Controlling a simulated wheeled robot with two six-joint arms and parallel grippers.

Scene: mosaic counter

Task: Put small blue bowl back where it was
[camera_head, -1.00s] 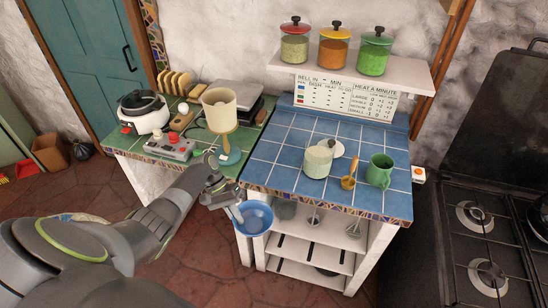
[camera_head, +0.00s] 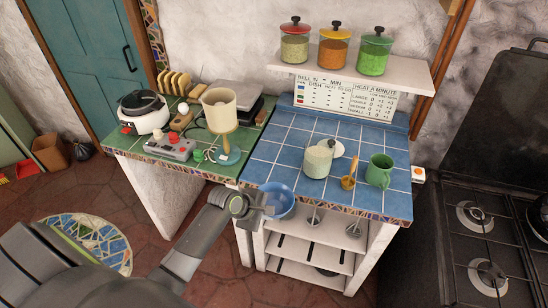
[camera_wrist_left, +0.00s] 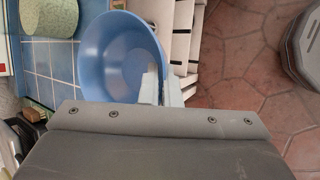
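The small blue bowl (camera_head: 284,199) is held by its rim at the front left corner of the blue-tiled counter (camera_head: 284,150). My left gripper (camera_head: 266,204) is shut on the rim, with one finger inside the bowl and one outside. In the left wrist view the bowl (camera_wrist_left: 115,50) is empty and upright, and the fingertips (camera_wrist_left: 160,88) pinch its near right rim. The bowl overlaps the counter's front edge; I cannot tell whether it touches the tiles. My right gripper is not in view.
A lamp (camera_head: 222,120) stands on the green counter at left. Open shelves (camera_head: 310,255) lie below.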

